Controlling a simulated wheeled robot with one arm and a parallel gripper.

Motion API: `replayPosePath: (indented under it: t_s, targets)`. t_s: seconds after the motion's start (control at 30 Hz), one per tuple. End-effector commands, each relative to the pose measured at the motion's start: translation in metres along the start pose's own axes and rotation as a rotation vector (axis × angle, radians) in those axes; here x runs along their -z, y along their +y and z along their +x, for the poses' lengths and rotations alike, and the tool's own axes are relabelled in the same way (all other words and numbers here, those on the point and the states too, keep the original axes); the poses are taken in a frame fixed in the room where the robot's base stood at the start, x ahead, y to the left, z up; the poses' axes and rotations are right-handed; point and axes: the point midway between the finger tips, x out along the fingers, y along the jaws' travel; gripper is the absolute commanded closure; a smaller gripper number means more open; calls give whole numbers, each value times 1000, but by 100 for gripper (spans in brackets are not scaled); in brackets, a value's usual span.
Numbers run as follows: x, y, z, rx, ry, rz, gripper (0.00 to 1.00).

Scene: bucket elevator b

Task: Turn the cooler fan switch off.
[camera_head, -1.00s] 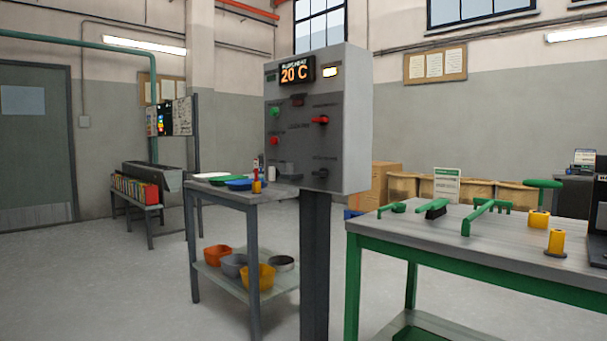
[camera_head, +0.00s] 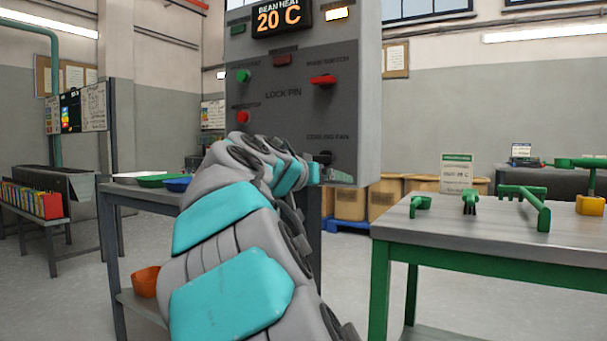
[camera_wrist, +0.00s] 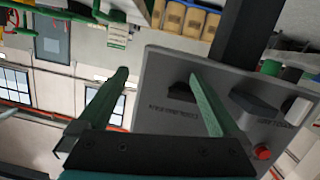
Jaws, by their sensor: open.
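The grey control panel (camera_head: 290,120) stands on a post, with a black cooling fan switch (camera_head: 325,158) low on its right side. In the wrist view the picture is roughly upside down and the black switch (camera_wrist: 182,90) shows just left of the right finger's tip. My gripper (camera_wrist: 160,76) is open, with its two green fingers apart and nothing between them. The switch seems to lie beyond the fingertips; I cannot tell whether they touch it. In the head view my arm hides most of the gripper, and a finger shows just below the switch.
A red main switch (camera_head: 322,81), a green button (camera_head: 243,76) and a red button (camera_head: 243,117) share the panel. A green-legged table (camera_head: 450,232) with tools stands at right. Another table (camera_head: 113,210) is behind my arm at left.

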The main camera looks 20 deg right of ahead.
Motion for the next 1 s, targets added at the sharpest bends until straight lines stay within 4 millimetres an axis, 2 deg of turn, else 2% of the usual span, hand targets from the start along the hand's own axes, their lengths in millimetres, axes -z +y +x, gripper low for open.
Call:
replayPosePath:
  t_s: [0.1, 0.2, 0.3, 0.57, 1.0]
  targets:
    - [24, -24, 2, 7, 109, 72, 0]
    - [39, -38, -1, 20, 169, 114, 0]
    - [46, -45, -3, 28, 197, 137, 0]
    - [51, -48, 9, 31, 204, 143, 0]
    - [62, -48, 63, 31, 203, 143, 0]
